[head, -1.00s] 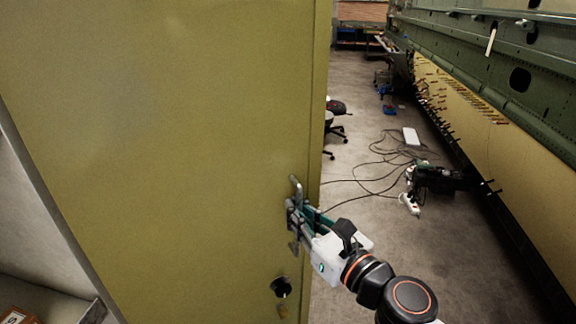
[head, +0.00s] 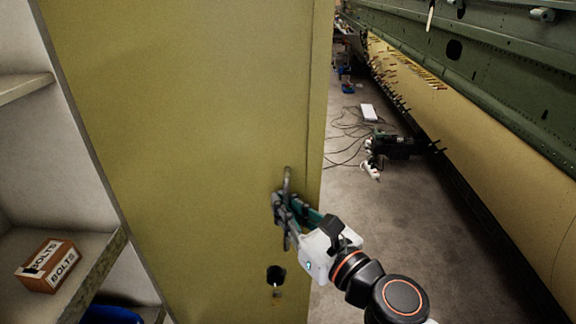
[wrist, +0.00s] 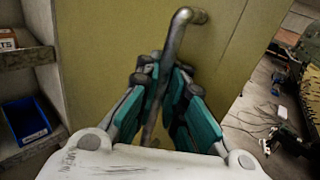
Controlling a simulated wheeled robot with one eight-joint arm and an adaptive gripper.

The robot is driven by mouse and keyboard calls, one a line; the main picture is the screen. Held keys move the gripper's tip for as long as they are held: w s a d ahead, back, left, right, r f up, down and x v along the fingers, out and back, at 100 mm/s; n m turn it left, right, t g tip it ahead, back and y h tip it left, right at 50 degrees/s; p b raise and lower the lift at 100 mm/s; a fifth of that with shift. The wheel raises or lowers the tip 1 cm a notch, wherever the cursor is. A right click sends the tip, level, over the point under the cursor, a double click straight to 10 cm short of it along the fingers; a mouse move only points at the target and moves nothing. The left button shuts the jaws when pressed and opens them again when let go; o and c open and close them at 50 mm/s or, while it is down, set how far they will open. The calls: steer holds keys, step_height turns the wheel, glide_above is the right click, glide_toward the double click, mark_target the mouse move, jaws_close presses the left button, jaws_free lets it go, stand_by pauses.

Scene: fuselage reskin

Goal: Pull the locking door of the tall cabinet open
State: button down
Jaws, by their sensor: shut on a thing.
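The yellow-green cabinet door (head: 190,130) stands swung open across the head view, with the cabinet's shelves showing to its left. A grey bar handle (head: 288,181) sits near the door's right edge, and it also shows in the wrist view (wrist: 176,40). My gripper (head: 285,212) is shut on the handle, with its teal-padded fingers (wrist: 160,95) on both sides of the bar. Below the handle is a dark round lock (head: 276,273) with something small hanging from it. The part of the handle between the fingers is partly hidden.
Inside the cabinet, a box marked BOLTS (head: 46,265) lies on a shelf (head: 100,268), with a blue bin (head: 110,315) below. To the right, cables and a green-black device (head: 395,147) lie on the floor. A long green and yellow fuselage structure (head: 500,140) bounds the right side.

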steer(key=shift+s+a, duration=0.15)
steer(key=shift+s, duration=0.95)
steer(key=c, duration=2)
jaws_free()
steer(key=shift+r, duration=0.1)
